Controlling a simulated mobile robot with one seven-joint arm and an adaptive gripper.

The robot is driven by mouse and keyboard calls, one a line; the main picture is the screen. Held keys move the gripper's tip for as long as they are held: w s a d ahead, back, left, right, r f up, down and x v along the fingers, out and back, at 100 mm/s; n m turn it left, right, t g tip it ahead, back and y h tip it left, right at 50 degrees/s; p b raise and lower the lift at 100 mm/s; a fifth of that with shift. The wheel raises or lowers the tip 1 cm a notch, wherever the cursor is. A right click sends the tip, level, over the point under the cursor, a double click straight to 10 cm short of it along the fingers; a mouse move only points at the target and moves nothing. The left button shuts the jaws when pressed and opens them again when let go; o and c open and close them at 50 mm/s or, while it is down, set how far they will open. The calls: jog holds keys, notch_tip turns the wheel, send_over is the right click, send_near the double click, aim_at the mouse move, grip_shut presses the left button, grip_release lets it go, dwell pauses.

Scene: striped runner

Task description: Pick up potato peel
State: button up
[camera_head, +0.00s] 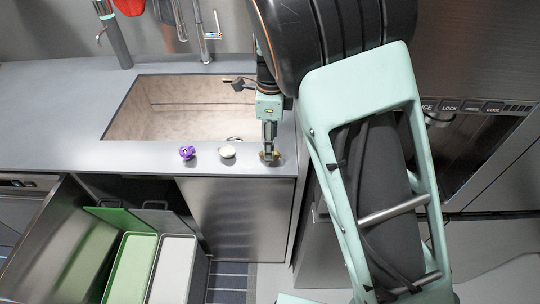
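A small brown piece (270,157), which may be the potato peel, lies on the grey counter near its front edge, right of the sink. My gripper (269,151) points down from above, with its fingertips right at this piece and partly hiding it. Whether the fingers are open or closed on it is too small to tell. A small whitish, rounded piece (227,151) lies to the left on the counter, and I cannot tell what it is.
A purple item (187,152) lies farther left on the counter (60,95). The sink (190,108) is behind these items. Below, an open drawer holds a green bin (131,270) and a white bin (175,270). A steel refrigerator (480,60) stands at right.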

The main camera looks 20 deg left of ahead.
jog(key=f, duration=0.4)
jog(key=shift+s+a+f, duration=0.1)
jog(key=shift+s, duration=0.15)
jog(key=shift+c, duration=0.7)
jog(key=c, duration=1)
